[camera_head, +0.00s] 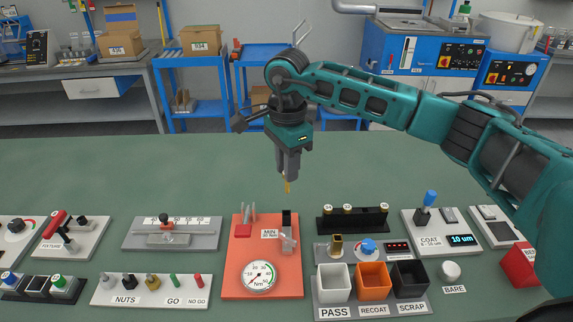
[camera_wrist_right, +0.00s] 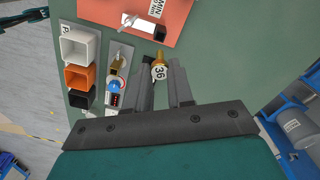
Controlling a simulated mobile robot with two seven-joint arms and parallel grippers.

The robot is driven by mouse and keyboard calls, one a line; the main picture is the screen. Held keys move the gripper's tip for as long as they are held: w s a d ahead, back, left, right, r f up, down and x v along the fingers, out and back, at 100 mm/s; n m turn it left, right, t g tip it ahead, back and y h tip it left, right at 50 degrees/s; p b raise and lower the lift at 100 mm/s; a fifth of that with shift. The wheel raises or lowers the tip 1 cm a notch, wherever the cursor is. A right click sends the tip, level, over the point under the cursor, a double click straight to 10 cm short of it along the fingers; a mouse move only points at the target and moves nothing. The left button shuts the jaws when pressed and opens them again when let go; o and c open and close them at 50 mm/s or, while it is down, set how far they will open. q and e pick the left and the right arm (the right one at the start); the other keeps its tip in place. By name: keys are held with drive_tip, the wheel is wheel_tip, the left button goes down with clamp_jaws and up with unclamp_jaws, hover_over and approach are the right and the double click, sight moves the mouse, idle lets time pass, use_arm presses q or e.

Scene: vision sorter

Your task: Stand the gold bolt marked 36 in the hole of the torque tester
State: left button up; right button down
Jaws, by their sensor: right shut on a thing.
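My right gripper (camera_head: 287,174) is shut on the gold bolt (camera_head: 287,187) and holds it pointing down, in the air above the back of the torque tester. In the right wrist view the gold bolt (camera_wrist_right: 160,58) shows between the fingers, with a round tag reading 36. The torque tester (camera_head: 237,264) is an orange-red plate with a round Nm dial, a MIN label, a black upright block and a grey clamp-like part. It shows partly at the top of the right wrist view (camera_wrist_right: 112,8). I cannot make out its hole clearly. My left gripper is not in view.
Right of the tester stand a black rack (camera_head: 352,221) with several gold-topped pieces and the PASS (camera_head: 333,294), RECOAT and SCRAP bins. A grey slide gauge (camera_head: 172,233) and a NUTS board (camera_head: 150,290) lie left. The green table behind is clear.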

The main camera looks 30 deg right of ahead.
sight(287, 192)
drive_tip(key=shift+a, duration=0.1)
drive_tip(key=shift+f+b, duration=1.5)
drive_tip(key=shift+f, duration=0.75)
drive_tip(key=shift+f+b, duration=0.5)
drive_tip(key=shift+f, duration=0.2)
drive_tip(key=shift+f, duration=0.15)
drive_tip(key=shift+f+b, duration=1.5)
drive_tip(key=shift+f, duration=0.15)
